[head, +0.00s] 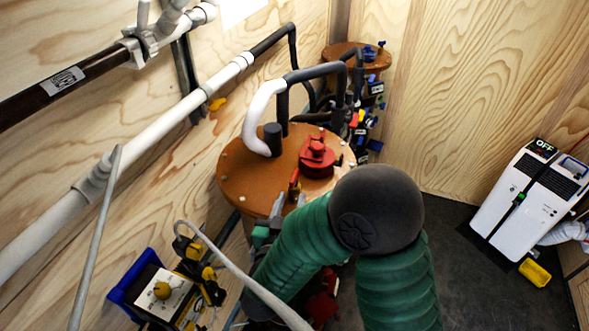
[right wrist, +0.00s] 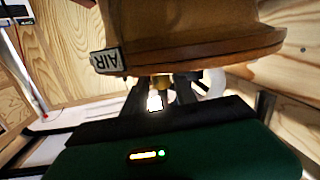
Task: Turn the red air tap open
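A red fitting (head: 318,158) sits on the round orange-brown filter lid (head: 240,180). A small red upright piece (head: 294,186) stands at the lid's near edge; I cannot tell for certain which is the air tap. My right gripper (head: 272,222) is at that near edge, close below the small red piece and partly hidden by my green arm. In the right wrist view, its dark fingers (right wrist: 160,92) stand apart under the lid rim (right wrist: 200,55), with a brass-coloured piece (right wrist: 160,82) between or behind them. My left gripper is out of view.
White and black pipes (head: 265,105) run along the left wall and over the lid. A second lid (head: 355,56) is behind. A blue-and-yellow box (head: 160,290) is lower left.

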